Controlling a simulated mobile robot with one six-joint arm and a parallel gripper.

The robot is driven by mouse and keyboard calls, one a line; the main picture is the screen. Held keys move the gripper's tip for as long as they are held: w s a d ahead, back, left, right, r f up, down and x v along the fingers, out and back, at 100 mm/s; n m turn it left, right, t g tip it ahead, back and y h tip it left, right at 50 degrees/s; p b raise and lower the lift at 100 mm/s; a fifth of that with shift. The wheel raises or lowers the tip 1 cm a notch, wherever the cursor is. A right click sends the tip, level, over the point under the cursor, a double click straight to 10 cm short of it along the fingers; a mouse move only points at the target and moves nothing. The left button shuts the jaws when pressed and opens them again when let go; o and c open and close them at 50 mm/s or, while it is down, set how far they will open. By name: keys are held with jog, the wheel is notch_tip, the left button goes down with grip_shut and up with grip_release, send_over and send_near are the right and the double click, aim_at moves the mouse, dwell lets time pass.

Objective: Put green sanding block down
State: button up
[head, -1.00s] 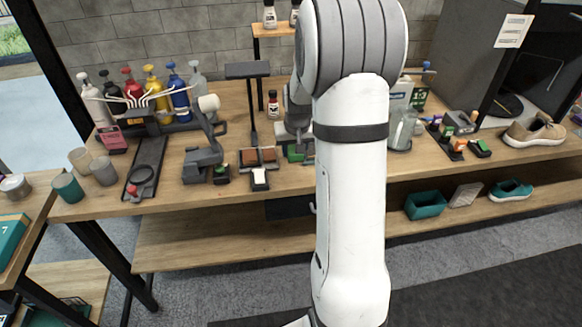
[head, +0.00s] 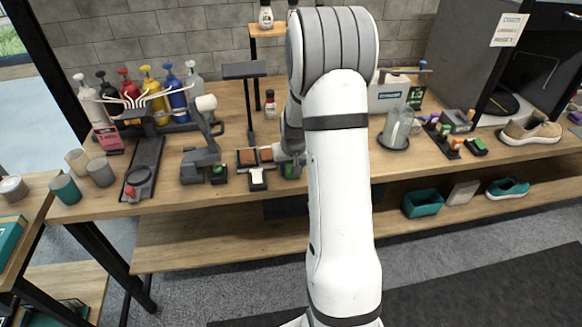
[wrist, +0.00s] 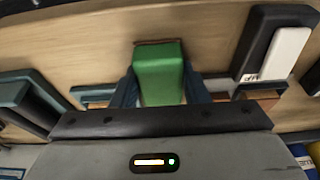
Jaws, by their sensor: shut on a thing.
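The green sanding block (wrist: 159,72) sits between the two fingers of my gripper (wrist: 160,88) in the wrist view, with a thin brown edge at its far end. My gripper is shut on it. In the head view, the gripper (head: 292,150) is over the front part of the wooden workbench, and a bit of the green block (head: 291,171) shows below it, partly hidden by my arm. I cannot tell whether the block touches the bench top.
A dark holder with a white piece (wrist: 280,52) is right of the block in the wrist view. Brown blocks (head: 246,157) lie left of the gripper in the head view. A clear container (head: 397,128) stands to the right. The bench's front edge is close.

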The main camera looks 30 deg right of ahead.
jog(key=shift+s+f+b, duration=0.25)
jog(key=shift+f+b, duration=0.05)
jog(key=shift+f, duration=0.25)
jog(key=o, duration=0.9)
jog(key=shift+s+a+f, duration=0.1)
jog(key=shift+o, duration=0.4)
jog(key=shift+r+p, duration=0.35)
jog(key=shift+p, duration=0.1)
jog(key=w+d+v, duration=0.1)
jog(key=v, duration=1.1)
jog(key=s+a+r+n, duration=0.1)
jog(key=s+a+r, duration=0.1)
jog(key=s+a, duration=0.3)
jog(key=s+a+r+n, duration=0.1)
jog(key=s+a+r, duration=0.2)
jog(key=s, duration=0.7)
jog(key=s+a+r+n, duration=0.1)
jog(key=s+a+r, duration=0.1)
jog(key=s+a, duration=0.6)
jog(key=shift+a+r+y, duration=0.1)
jog(key=shift+r+y, duration=0.3)
